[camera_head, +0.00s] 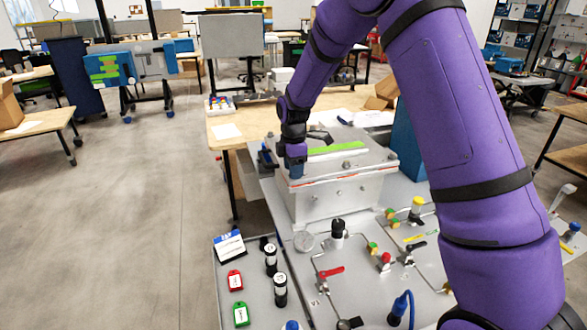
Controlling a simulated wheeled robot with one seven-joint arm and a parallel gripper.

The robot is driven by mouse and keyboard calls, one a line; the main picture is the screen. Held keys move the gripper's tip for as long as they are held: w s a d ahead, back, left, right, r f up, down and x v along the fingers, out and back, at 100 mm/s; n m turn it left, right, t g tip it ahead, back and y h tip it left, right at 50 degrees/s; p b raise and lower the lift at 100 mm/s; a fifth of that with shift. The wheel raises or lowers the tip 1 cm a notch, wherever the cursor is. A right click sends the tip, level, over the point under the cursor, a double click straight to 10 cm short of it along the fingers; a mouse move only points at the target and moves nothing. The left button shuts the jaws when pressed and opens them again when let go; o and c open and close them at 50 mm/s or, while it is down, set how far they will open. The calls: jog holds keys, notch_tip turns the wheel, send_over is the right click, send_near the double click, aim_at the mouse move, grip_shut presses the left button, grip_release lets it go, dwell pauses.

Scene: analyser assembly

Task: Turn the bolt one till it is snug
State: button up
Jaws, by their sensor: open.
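A grey-white analyser box (335,195) stands on the panel, with a lid that has a green strip (338,147) on top. A small round bolt head (347,165) shows near the lid's front edge, and another (392,155) at its right corner. I cannot tell which bolt is number one. My gripper (295,172) points down at the left front corner of the lid, with its jaws open. The fingertips are small in the picture, and any bolt under them is hidden. I cannot tell whether they touch the lid.
The panel holds a red-handled valve (331,272), a black knob (338,229), a yellow-capped fitting (417,205) and thin pipes. A wooden table stands behind. The floor at left is clear.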

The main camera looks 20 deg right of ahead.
jog(key=shift+f, duration=0.15)
jog(key=shift+c, duration=0.5)
grip_shut()
jog(key=shift+m, duration=0.3)
